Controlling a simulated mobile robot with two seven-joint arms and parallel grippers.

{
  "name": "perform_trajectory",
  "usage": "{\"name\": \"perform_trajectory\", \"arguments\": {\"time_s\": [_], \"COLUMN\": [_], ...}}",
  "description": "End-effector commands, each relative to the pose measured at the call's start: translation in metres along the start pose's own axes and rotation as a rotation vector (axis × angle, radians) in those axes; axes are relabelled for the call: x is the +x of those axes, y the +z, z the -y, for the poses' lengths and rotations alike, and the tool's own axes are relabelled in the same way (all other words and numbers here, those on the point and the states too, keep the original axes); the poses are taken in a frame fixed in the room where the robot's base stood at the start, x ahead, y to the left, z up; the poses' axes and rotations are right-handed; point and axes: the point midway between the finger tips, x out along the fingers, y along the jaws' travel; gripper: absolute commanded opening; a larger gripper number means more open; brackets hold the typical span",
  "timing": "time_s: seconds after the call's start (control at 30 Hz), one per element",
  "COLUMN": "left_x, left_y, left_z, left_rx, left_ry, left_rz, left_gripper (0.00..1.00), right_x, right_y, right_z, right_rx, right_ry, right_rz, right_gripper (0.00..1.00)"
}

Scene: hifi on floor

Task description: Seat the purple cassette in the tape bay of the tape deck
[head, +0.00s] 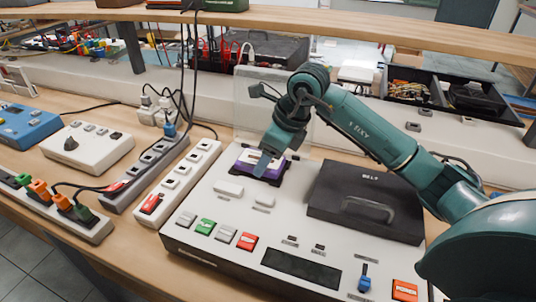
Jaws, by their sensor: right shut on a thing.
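The purple cassette (247,168) with a pale label is at the back left of the white tape deck (205,262). My right gripper (264,166) comes down from above and is shut on the cassette. Its fingers cover part of the cassette. The cassette is over the dark tape bay, whose edge shows below and beside it. I cannot tell whether the cassette is fully down in the bay or slightly raised. A clear upright panel (248,98) stands behind the bay. My left gripper is not in view.
The deck carries a dark handled box or lid (345,192), a green button (205,227), orange buttons (247,241) and a blue lever (364,284). Power strips (180,182) with plugs and cables lie to the left. A white device (88,148) and a blue device (28,127) are farther left.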

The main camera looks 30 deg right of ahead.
Motion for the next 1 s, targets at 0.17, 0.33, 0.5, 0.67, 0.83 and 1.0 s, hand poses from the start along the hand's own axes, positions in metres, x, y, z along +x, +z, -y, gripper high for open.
{"name": "perform_trajectory", "arguments": {"time_s": [0.17,0.33,0.5,0.67,0.83,1.0], "left_x": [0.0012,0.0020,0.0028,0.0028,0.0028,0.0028], "left_y": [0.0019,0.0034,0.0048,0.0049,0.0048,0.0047], "left_z": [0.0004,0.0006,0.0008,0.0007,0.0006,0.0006], "left_rx": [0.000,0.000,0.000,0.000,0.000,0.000], "left_ry": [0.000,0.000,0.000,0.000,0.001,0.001], "left_rz": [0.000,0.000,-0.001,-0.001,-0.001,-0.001], "left_gripper": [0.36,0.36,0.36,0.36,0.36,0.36], "right_x": [0.0023,0.0043,0.0060,0.0062,0.0061,0.0061], "right_y": [-0.0009,-0.0018,-0.0025,-0.0026,-0.0025,-0.0026], "right_z": [0.0001,0.0000,0.0000,0.0000,0.0001,0.0001], "right_rx": [0.000,0.000,0.000,0.000,0.000,0.000], "right_ry": [0.000,0.000,0.000,0.000,0.000,0.000], "right_rz": [0.000,0.000,0.000,0.000,0.000,0.000], "right_gripper": [0.31,0.31,0.31,0.31,0.58,0.72]}}
